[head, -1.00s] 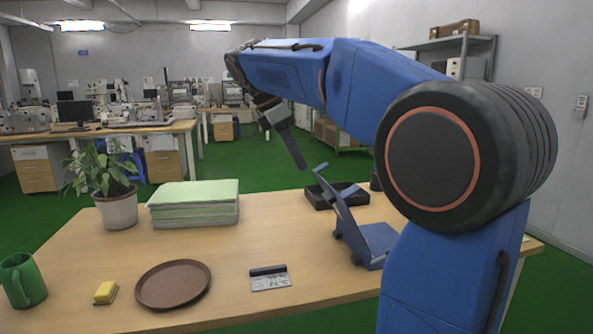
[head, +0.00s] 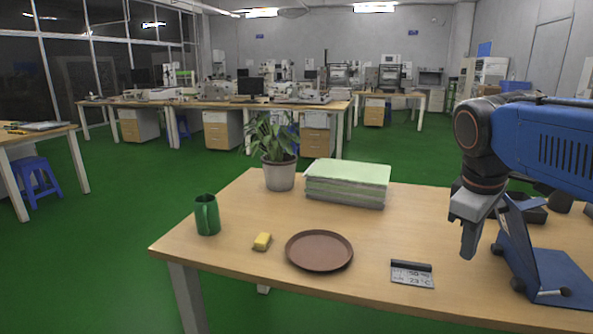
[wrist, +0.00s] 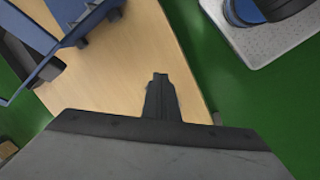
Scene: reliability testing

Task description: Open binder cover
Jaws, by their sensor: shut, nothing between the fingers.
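The blue binder (head: 562,275) lies on the right part of the table in the head view. Its cover (head: 522,240) stands up steeply, tilted a little left, so the binder is partly open. Part of the binder also shows at the upper left of the wrist view (wrist: 78,28). My gripper (head: 467,252) points down just left of the cover, its fingers closed together and empty. In the wrist view the closed fingers (wrist: 160,80) are over bare tabletop, apart from the binder.
On the table (head: 225,258) stand a green mug (head: 207,216), a yellow block (head: 262,241), a brown plate (head: 319,251), a small display (head: 411,275), stacked green-topped books (head: 347,183) and a potted plant (head: 279,170). A dark tray (head: 533,215) is behind the cover.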

